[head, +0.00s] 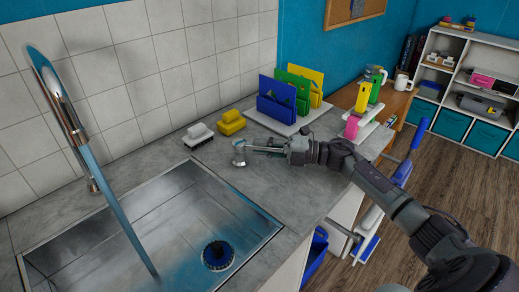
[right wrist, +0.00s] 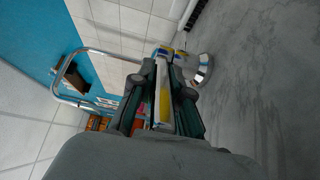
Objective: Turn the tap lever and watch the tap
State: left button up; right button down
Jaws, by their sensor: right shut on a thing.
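The chrome tap (head: 66,112) stands at the left of the head view, over the sink basin (head: 150,212). A bluish stream (head: 120,219) that looks like water runs from it to the basin floor, where a blue patch shows. The tap lever (head: 239,151) is a short chrome piece on the counter right of the sink; its round base shows in the right wrist view (right wrist: 203,68). My right gripper (head: 272,148) is shut on the lever's arm, low over the counter. In the right wrist view the fingers (right wrist: 163,95) are close together and partly hide it. My left gripper is out of view.
A white brush (head: 197,134) and a yellow one (head: 231,122) lie behind the lever. A rack with blue, green and yellow holders (head: 290,97) stands farther back. A white stand with coloured items (head: 362,122) is at the counter's right edge. The counter in front is clear.

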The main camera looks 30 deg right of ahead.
jog(key=c, duration=1.1)
grip_release()
jog(key=v, duration=1.2)
